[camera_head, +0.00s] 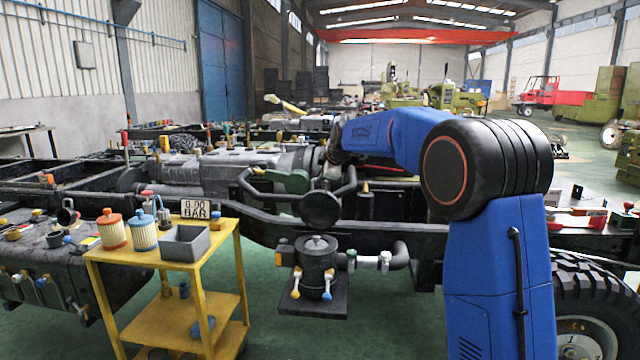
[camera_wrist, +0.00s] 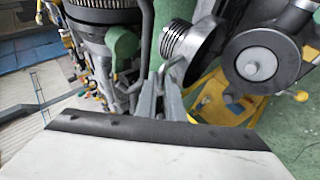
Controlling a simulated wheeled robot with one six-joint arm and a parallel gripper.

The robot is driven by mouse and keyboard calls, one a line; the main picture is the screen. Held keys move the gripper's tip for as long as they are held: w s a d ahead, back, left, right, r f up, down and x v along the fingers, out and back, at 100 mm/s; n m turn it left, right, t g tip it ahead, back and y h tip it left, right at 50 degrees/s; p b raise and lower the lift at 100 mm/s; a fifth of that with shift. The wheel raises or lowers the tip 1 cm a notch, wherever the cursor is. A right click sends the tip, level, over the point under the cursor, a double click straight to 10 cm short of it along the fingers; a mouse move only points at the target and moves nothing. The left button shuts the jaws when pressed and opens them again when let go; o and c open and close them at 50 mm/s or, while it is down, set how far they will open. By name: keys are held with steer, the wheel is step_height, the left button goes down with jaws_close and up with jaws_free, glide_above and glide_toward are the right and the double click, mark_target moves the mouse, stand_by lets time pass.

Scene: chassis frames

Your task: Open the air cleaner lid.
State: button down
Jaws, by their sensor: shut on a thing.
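My gripper (camera_wrist: 162,85) is shut on a thin grey curved bar (camera_wrist: 174,68) in the wrist view. The bar runs beside a round ridged metal part (camera_wrist: 188,42), which may be the air cleaner lid. A pleated round element (camera_wrist: 100,8) shows at the top edge, next to a green piece (camera_wrist: 122,42). In the head view a dark round disc (camera_head: 321,208) sits below my arm's end, right of a green part (camera_head: 290,181). I cannot tell how far the lid is open.
A yellow cart (camera_head: 165,312) with filters and a grey bin (camera_head: 185,243) stands left. Chassis rails and pipes crowd the area.

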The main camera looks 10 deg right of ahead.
steer(key=shift+w+d+r+g+y, duration=0.1)
steer(key=shift+w+d+g, duration=0.2)
steer(key=shift+w, duration=0.5)
steer(key=shift+w+d+r+g+y, duration=0.1)
steer(key=shift+w+d+g, duration=0.15)
steer(key=shift+w+g, duration=0.35)
steer(key=shift+w+d+g+y, duration=0.1)
steer(key=shift+w+d+g, duration=0.15)
steer(key=shift+w, duration=0.7)
steer(key=c, duration=1.9)
jaws_free()
steer(key=shift+r, duration=0.1)
steer(key=shift+o, duration=0.2)
steer(key=shift+f, duration=0.2)
steer(key=shift+r, duration=0.1)
steer(key=v, duration=1.7)
steer(key=shift+s, duration=0.1)
